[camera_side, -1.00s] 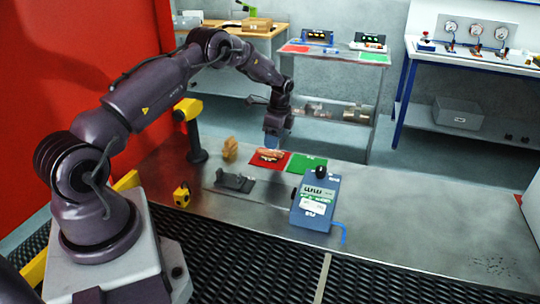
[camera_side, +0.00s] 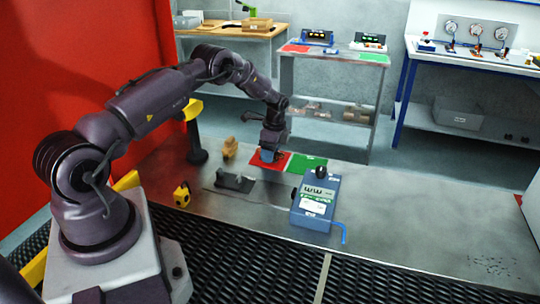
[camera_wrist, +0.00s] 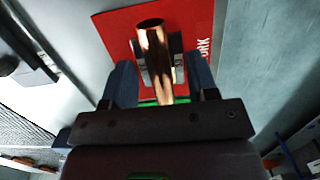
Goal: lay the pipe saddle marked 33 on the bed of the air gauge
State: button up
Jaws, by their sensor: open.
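In the side view my gripper (camera_side: 268,157) is low over the red mat (camera_side: 283,160) and hides the saddle. The air gauge appears to be the blue box (camera_side: 316,205) with a display and a blue hose. A dark, low block (camera_side: 234,183) left of it, which looks like its bed, is empty.
A green mat (camera_side: 306,165) adjoins the red one. A tan block (camera_side: 229,148) stands left of the red mat, and a small yellow block (camera_side: 182,194) stands nearer my base. The bench (camera_side: 420,215) is largely clear right of the blue box.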

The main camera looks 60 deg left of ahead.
jog(key=shift+f, duration=0.1)
jog(key=c, duration=0.6)
jog(key=shift+c, duration=0.2)
